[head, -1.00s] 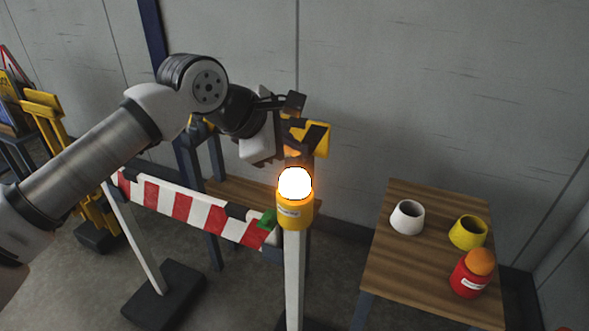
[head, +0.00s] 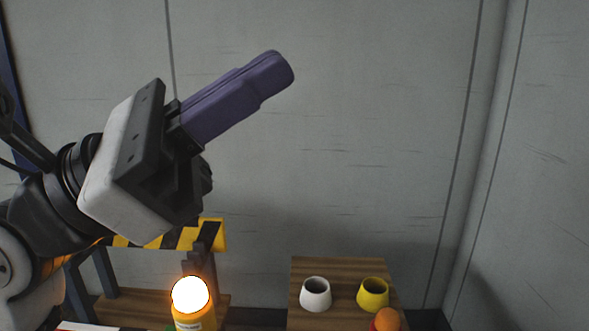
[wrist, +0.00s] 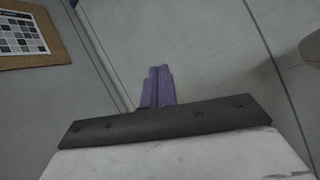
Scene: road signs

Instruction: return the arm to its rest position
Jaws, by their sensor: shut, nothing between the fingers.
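My gripper (head: 280,68) is raised in the head view and points up and to the right in front of the grey wall. Its purple fingers lie together with nothing between them. In the wrist view the purple fingers (wrist: 158,86) are also side by side and empty, with floor or wall behind them. The white and black wrist body fills the left of the head view. The gripper touches nothing that I can see.
A lit lamp on a yellow base (head: 193,300) stands below my wrist, before a yellow-black striped barrier (head: 209,235). The space right of the gripper is clear.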

